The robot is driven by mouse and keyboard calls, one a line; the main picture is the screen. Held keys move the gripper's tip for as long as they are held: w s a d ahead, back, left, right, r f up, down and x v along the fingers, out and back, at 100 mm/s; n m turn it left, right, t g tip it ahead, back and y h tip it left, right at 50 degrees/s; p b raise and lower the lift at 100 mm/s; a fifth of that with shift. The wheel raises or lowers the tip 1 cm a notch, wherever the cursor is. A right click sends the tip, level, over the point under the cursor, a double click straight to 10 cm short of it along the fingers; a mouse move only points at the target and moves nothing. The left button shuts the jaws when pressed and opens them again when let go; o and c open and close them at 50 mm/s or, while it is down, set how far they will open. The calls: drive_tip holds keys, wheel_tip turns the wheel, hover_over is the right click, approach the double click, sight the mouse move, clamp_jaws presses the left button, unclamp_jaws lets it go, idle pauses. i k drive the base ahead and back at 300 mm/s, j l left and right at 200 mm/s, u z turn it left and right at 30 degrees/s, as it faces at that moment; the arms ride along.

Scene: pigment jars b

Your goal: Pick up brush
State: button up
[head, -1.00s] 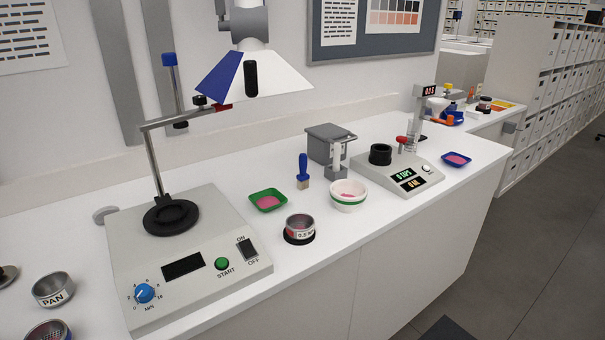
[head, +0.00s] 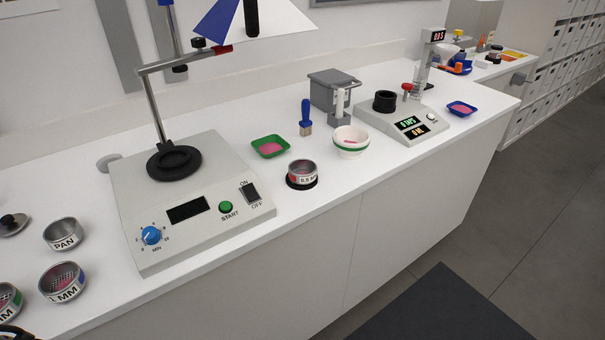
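The brush (head: 306,114) has a blue handle and a short tan bristle end. It stands upright, bristles down, on the white counter (head: 240,240) in the head view. It is between a green tray with pink powder (head: 270,147) on its left and a grey box-shaped device (head: 331,90) behind it on the right. Nothing covers the brush.
A white bowl with a green band (head: 351,146) and a sieve cup (head: 301,174) stand in front of the brush. A balance (head: 400,120) is to the right. A dark mat (head: 440,305) lies on the floor.

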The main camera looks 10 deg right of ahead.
sight(305, 125)
drive_tip(key=i+l+z, duration=0.4)
drive_tip(key=i+l, duration=0.25)
drive_tip(key=i, duration=0.75)
